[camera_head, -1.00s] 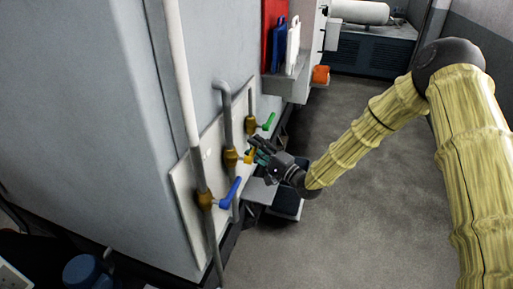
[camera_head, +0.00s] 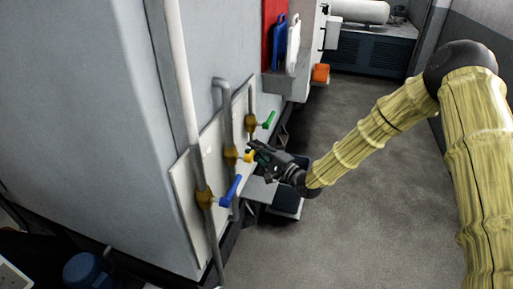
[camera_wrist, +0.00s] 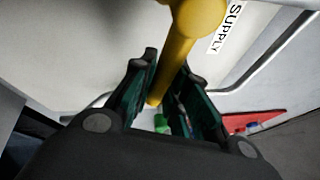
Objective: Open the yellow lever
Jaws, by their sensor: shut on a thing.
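The yellow lever (camera_head: 249,156) sits on the brass valve of the middle pipe, on a pale panel on the machine's side. My gripper (camera_head: 256,150) is at the lever from the right in the head view. In the wrist view the yellow lever (camera_wrist: 176,62) runs down from its round hub between the two green-lined fingers of my gripper (camera_wrist: 168,85), which is shut on it. The fingers hide part of the lever in the head view.
A blue lever (camera_head: 231,190) is nearer and below, and a green lever (camera_head: 268,120) is farther back, each on its own pipe. A grey box (camera_head: 287,202) stands below my gripper. The floor to the right is clear.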

